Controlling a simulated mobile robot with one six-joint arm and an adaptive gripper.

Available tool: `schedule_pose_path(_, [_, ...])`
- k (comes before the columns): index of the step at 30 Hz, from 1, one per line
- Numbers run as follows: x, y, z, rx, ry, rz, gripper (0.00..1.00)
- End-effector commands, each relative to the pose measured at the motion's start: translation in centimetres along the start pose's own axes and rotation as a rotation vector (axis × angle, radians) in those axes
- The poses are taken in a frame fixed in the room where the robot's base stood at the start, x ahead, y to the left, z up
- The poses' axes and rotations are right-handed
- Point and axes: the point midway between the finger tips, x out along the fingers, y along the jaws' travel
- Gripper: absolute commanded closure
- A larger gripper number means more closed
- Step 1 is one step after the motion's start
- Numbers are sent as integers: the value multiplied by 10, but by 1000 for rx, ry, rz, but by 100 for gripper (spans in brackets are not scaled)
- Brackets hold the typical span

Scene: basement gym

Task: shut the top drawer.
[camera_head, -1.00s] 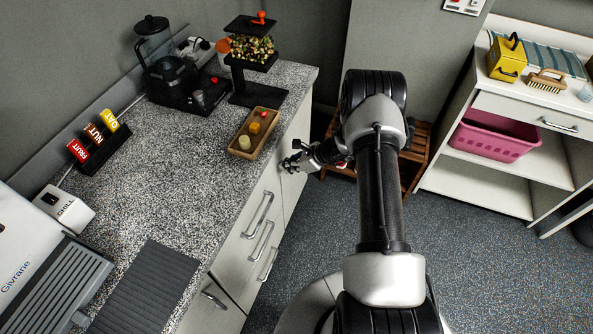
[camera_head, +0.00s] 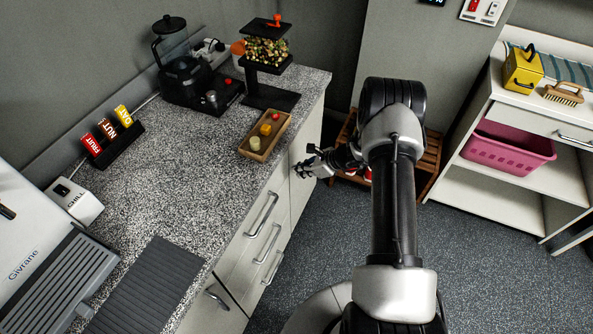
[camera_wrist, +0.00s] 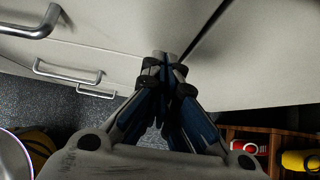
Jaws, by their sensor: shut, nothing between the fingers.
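The top drawer (camera_head: 248,232) is the uppermost of a stack of pale drawers under the speckled counter, with a bar handle (camera_head: 262,214). Its front looks flush or nearly so; I cannot tell whether a small gap remains. In the wrist view its handle (camera_wrist: 32,28) is at the upper left. My gripper (camera_head: 300,170) is shut and empty, at the counter's front beyond the handle. In the wrist view the fingertips (camera_wrist: 164,56) are close to the pale fronts, beside a dark vertical seam; contact cannot be told.
Two lower handles (camera_head: 268,243) sit below. A wooden tray (camera_head: 284,130) with small items lies near the counter edge. A wooden rack (camera_head: 432,160) stands behind my arm. A white shelf unit (camera_head: 490,200) with a pink basket (camera_head: 508,150) is at right. Floor between is clear.

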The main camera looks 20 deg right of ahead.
Motion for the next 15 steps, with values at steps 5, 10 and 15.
schedule_pose_path(5, [-42, -2, -2, 3, 0, -2, 100])
schedule_pose_path(10, [-77, -2, -3, 1, 1, -1, 100])
schedule_pose_path(15, [-98, -1, -4, 1, 1, 0, 100])
